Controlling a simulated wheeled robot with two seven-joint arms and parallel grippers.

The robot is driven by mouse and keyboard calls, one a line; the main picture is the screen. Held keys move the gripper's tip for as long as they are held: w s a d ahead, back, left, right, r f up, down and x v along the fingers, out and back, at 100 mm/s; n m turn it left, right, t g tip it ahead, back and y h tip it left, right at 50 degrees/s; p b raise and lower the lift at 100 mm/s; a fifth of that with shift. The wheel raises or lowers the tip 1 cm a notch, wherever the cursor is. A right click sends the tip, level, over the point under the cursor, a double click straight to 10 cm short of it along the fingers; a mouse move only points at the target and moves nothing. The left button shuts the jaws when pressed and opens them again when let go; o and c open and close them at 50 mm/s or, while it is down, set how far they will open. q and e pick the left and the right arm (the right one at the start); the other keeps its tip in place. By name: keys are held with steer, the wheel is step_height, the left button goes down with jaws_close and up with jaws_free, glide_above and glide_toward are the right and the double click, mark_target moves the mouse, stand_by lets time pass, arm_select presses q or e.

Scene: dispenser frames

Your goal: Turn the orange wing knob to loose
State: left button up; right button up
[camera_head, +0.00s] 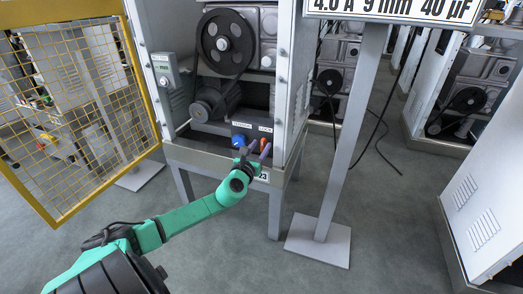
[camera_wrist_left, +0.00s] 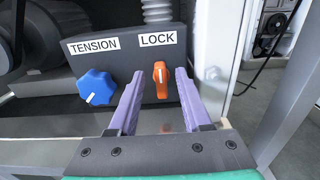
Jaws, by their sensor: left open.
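The orange wing knob (camera_wrist_left: 161,80) sits under a LOCK label (camera_wrist_left: 158,39) on a dark block in the left wrist view. Its wings stand about upright, with a pale mark near the middle. In the head view the orange knob (camera_head: 264,146) shows small and partly behind my gripper. My left gripper (camera_head: 258,149) is open and empty. In the left wrist view its two purple fingers (camera_wrist_left: 156,90) point at the block, one on each side of the orange knob. I cannot tell whether either finger touches it. My right gripper is not in view.
A blue knob (camera_wrist_left: 98,87) under a TENSION label (camera_wrist_left: 93,45) is just left of my left finger. The cabinet's white post (camera_wrist_left: 214,55) stands close on the right. A yellow mesh door (camera_head: 75,110) hangs open at left. A sign post (camera_head: 349,130) stands at right.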

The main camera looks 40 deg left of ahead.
arm_select(q)
steer(key=shift+x, duration=0.8)
steer(key=c, duration=0.7)
steer(key=shift+s+r, duration=0.1)
jaws_close()
